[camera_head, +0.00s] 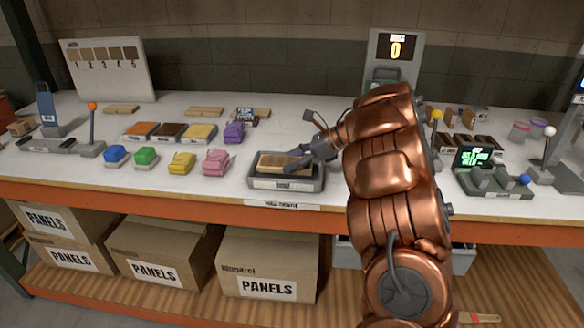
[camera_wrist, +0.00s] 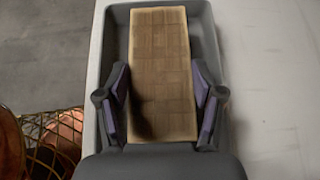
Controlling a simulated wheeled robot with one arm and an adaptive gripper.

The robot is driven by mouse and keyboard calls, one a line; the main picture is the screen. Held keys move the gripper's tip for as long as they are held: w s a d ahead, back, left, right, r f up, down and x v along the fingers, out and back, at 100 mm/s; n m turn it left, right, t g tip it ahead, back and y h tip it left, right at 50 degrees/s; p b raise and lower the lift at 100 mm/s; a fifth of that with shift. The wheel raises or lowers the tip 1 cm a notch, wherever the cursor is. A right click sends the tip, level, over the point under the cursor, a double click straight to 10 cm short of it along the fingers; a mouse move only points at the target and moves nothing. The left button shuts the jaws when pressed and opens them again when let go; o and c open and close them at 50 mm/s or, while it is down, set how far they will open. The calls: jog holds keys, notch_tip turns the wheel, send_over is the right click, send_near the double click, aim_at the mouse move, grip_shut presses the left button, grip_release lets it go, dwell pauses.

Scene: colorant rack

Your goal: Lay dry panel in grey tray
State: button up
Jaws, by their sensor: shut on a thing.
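A light brown wooden panel (camera_head: 271,163) lies lengthwise within the grey tray (camera_head: 286,184) at the front middle of the table. In the wrist view the panel (camera_wrist: 160,60) is between the two purple-padded fingers of my gripper (camera_wrist: 163,108), over the tray (camera_wrist: 205,45). My gripper (camera_head: 304,160) is shut on the panel's sides near its right end in the head view. I cannot tell whether the panel rests on the tray floor or is just above it.
Several wooden panels (camera_head: 205,112) lie farther back. A lever stand (camera_head: 92,130) is at left. My arm hides the table right of the tray.

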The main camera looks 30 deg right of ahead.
jog(key=shift+f, duration=1.2)
jog(key=shift+f, duration=0.2)
jog(key=o, duration=1.3)
jog(key=shift+r, duration=0.2)
jog(key=shift+r, duration=0.15)
jog(key=b+v, duration=0.2)
jog(key=v, duration=0.8)
jog(key=shift+s+d, duration=0.2)
jog(key=shift+d, duration=0.1)
jog(key=shift+s+d+r, duration=0.3)
jog(key=shift+s+r, duration=0.05)
jog(key=shift+r, duration=0.1)
